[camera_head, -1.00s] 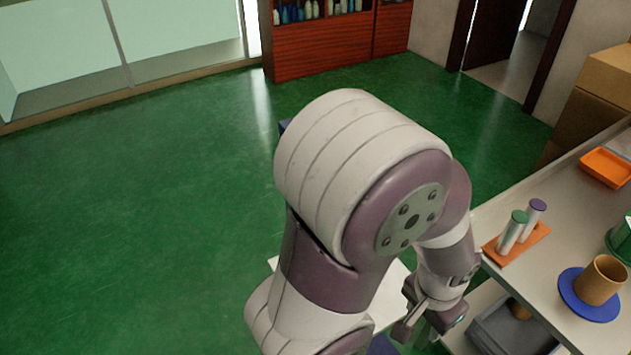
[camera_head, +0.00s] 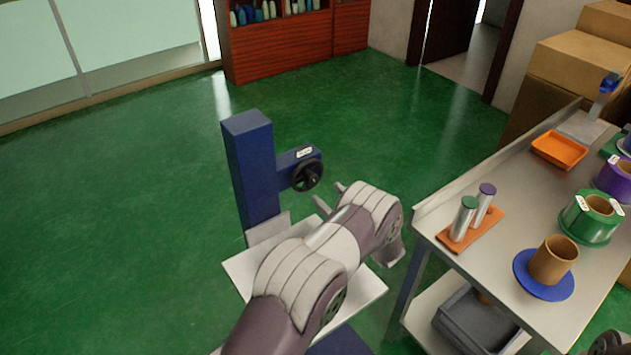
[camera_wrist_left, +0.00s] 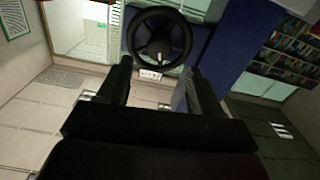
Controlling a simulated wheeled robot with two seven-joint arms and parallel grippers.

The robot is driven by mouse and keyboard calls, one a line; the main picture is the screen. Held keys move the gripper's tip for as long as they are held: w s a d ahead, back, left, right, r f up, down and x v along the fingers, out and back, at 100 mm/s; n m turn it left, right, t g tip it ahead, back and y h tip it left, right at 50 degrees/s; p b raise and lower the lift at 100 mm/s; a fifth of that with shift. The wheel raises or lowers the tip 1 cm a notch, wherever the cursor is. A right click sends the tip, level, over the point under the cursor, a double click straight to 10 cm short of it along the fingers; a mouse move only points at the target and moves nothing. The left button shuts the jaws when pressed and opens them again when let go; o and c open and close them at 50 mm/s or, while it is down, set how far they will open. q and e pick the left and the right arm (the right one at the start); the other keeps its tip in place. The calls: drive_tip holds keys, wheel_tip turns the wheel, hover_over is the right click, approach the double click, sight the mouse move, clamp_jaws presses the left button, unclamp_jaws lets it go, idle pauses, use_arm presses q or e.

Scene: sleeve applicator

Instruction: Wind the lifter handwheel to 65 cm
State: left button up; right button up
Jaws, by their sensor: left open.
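The lifter is a blue column (camera_head: 252,170) standing on the floor, with a pale platform (camera_head: 243,268) low at its foot. A black handwheel (camera_head: 308,176) sits on a blue side arm of the column, under a small white label too small to read. My left gripper (camera_head: 328,201) is open and empty, just right of and below the handwheel. In the left wrist view the handwheel (camera_wrist_left: 160,36) faces me, beyond the spread fingertips and apart from them. My left forearm hides part of the platform. My right gripper is not in view.
A workbench (camera_head: 500,265) runs along the right, close to my left arm. Green floor is clear at left.

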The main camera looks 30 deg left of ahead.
sight(314, 182)
use_arm(q)
drive_tip(key=x, duration=0.7)
drive_tip(key=shift+d+p, duration=0.1)
drive_tip(key=shift+p, duration=0.2)
drive_tip(key=c, duration=1.1)
drive_tip(key=shift+o, duration=0.2)
drive_tip(key=n+b, duration=0.2)
drive_tip(key=shift+f+b, duration=0.2)
drive_tip(key=shift+b, duration=0.15)
drive_tip(key=n+b, duration=0.3)
drive_tip(key=shift+s+n, duration=0.1)
drive_tip(key=shift+n, duration=0.3)
drive_tip(key=shift+r+n+b, duration=0.15)
drive_tip(key=shift+n+b, duration=0.45)
